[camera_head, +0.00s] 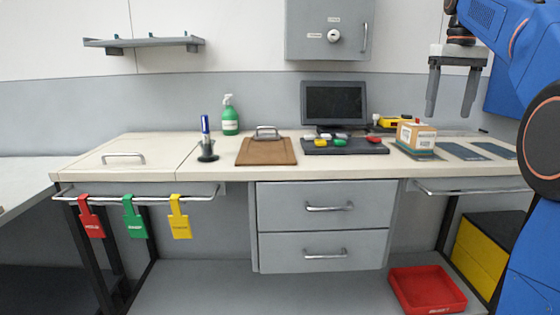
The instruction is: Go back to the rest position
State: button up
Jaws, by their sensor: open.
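My gripper (451,104) hangs fingers down at the upper right, above the right part of the workbench (222,176). Its two fingers are apart and nothing is between them. A small cardboard box (417,136) with a label sits on the bench on a dark marked pad, lower and to the left of the fingers. The fingers do not touch it in this view. My blue arm reaches in from the right edge and hides part of the bench's right end.
Dark pads (463,151) lie bare at right. Coloured tags (134,217) hang from the front rail. A red tray (428,290) sits below.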

jog(key=s+a+f+t, duration=0.1)
jog(key=s+a+f, duration=0.3)
jog(key=s+f, duration=0.6)
jog(key=s+a+f+t, duration=0.2)
jog(key=s+a+f, duration=0.3)
jog(key=s+f, duration=0.6)
jog(key=s+a+f+t, duration=0.1)
jog(key=s+a+f, duration=0.4)
jog(key=s+f, duration=0.5)
notch_tip(320, 180, down, 6)
jog(key=shift+s+f, duration=0.15)
jog(key=shift+f, duration=0.05)
